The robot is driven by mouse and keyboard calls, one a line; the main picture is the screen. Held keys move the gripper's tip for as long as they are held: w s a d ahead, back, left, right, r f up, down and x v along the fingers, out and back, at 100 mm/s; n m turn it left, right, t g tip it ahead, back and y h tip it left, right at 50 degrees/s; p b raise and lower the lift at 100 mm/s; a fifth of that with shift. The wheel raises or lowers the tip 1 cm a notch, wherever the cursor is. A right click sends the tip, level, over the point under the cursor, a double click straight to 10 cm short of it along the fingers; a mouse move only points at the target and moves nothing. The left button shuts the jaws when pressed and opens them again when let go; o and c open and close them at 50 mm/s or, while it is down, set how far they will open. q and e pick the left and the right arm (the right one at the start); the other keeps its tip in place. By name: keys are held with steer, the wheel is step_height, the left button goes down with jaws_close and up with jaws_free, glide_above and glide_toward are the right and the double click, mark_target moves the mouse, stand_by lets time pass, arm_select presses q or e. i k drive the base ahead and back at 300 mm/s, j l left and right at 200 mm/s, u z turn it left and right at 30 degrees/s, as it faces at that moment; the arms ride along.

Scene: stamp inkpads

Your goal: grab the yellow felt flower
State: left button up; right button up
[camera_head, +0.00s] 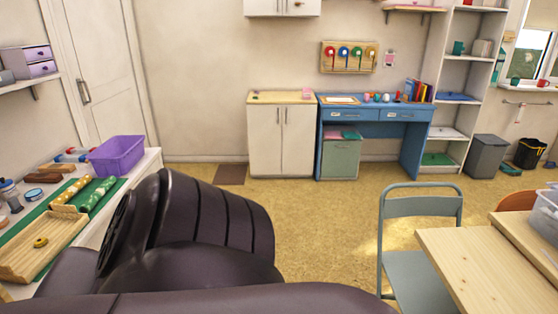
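A small yellow thing (41,242) with a darker middle lies in a shallow wooden tray (22,268) at the left. It may be the yellow felt flower, but it is too small to be sure. The tray sits at the near end of a green mat (116,186) on a white side table (150,160). Large dark parts of my own arm fill the lower middle of the view. Neither of my grippers can be seen.
A purple bin (118,156), green and yellow patterned rolls (98,194) and small jars (10,192) share the side table. A grey chair (418,275) and a wooden table (470,265) stand at the right. Open floor lies between them and the blue desk (372,102).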

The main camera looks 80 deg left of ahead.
mark_target(40, 242)
steer(key=u, duration=3.9)
